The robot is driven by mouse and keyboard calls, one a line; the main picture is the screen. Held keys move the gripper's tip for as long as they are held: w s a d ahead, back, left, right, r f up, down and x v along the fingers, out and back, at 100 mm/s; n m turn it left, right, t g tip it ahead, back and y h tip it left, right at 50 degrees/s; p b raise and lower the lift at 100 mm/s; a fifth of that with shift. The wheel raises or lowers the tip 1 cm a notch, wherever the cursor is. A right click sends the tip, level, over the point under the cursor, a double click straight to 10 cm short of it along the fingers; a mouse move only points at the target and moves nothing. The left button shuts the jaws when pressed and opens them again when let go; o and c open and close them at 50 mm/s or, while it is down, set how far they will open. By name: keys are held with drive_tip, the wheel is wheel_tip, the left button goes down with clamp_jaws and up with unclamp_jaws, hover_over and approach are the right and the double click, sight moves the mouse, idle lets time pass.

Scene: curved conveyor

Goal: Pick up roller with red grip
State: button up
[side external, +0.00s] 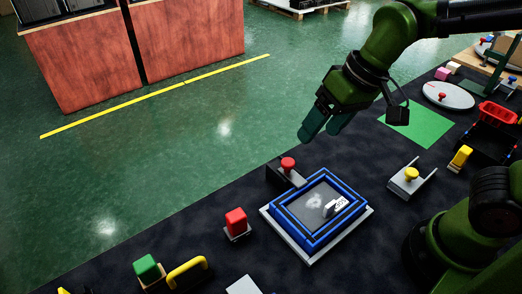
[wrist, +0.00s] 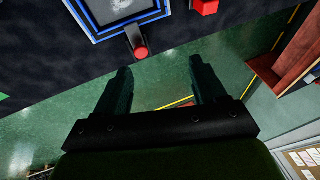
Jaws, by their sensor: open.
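A red round knob (side external: 288,163) stands on a dark grey bracket-like piece at the far edge of the table, behind a blue-framed tray. It also shows in the wrist view (wrist: 140,52). A red block-shaped grip (side external: 236,221) stands on a small light base left of the tray, and it is partly cut off at the top of the wrist view (wrist: 206,5). I cannot tell for certain which of these is the roller. My gripper (side external: 322,126) is open and empty, above and beyond the table edge, apart from both. Its two fingers (wrist: 160,68) show in the wrist view.
The blue-framed tray (side external: 282,203) holds a dark panel. A yellow knob on a grey bracket (side external: 411,174) is to its right. A green block (side external: 147,267) and a yellow handle (side external: 187,272) are at the lower left. A green mat (side external: 421,128) lies at the right. Open floor lies beyond the table.

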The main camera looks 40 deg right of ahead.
sight(236, 215)
drive_tip(key=w+a+f+g+h, duration=0.1)
drive_tip(key=w+a+f+g, duration=0.1)
drive_tip(key=a, duration=0.7)
drive_tip(key=w+a+f+g+h, duration=0.1)
drive_tip(key=w+a+h, duration=0.1)
drive_tip(key=a, duration=0.6)
drive_tip(key=f, duration=1.1)
drive_tip(key=shift+w, duration=0.2)
drive_tip(key=shift+w+d+f, duration=0.1)
drive_tip(key=shift+w+f, duration=0.05)
drive_tip(key=shift+f, duration=2.75)
drive_tip(key=c, duration=0.9)
drive_tip(key=shift+r, duration=0.1)
wheel_tip(236, 215, up, 10)
drive_tip(key=shift+f, duration=0.1)
